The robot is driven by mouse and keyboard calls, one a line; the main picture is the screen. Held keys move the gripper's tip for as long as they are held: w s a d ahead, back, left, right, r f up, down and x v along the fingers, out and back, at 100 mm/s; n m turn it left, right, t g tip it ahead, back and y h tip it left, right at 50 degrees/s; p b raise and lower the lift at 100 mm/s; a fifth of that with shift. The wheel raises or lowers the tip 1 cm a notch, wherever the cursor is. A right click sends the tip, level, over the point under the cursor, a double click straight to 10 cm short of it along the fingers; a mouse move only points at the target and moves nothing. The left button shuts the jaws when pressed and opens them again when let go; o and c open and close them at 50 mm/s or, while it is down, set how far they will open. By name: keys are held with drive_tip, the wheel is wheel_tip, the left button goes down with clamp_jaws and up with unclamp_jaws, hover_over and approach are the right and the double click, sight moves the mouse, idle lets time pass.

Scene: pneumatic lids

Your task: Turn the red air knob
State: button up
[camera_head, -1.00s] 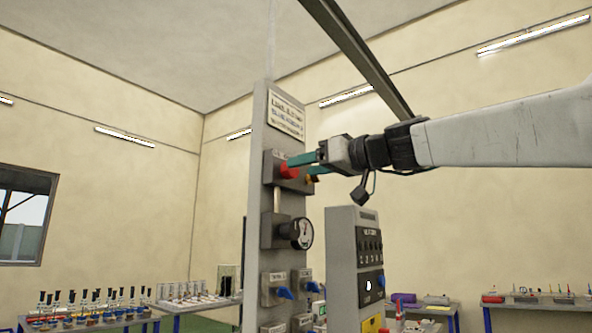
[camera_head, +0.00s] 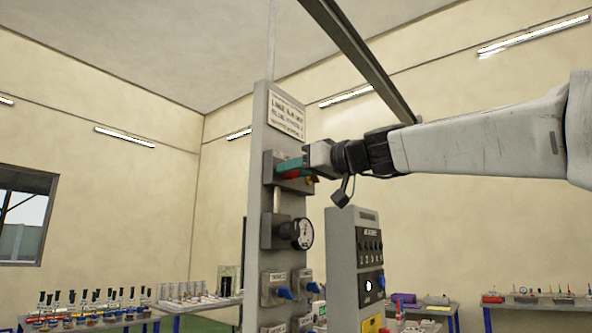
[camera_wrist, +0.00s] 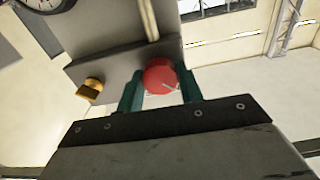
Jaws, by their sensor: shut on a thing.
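The red air knob (camera_wrist: 160,76) is a round red knob on a grey box (camera_wrist: 112,72) near the top of the tall grey panel (camera_head: 259,147). In the head view the knob (camera_head: 290,175) is mostly hidden behind a teal finger. My gripper (camera_wrist: 159,92) has its two teal fingers on either side of the knob and is shut on it. My gripper also shows in the head view (camera_head: 290,166), reaching in from the right. A white mark shows on the knob's face.
A brass knob (camera_wrist: 93,86) sits beside the red one on the same box. Below are a round gauge (camera_head: 302,233) and blue-handled valves (camera_head: 284,293). A shorter grey cabinet (camera_head: 343,260) stands to the right. Benches with small items stand behind.

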drive_tip(key=shift+m, duration=8.9)
drive_tip(key=o, duration=1)
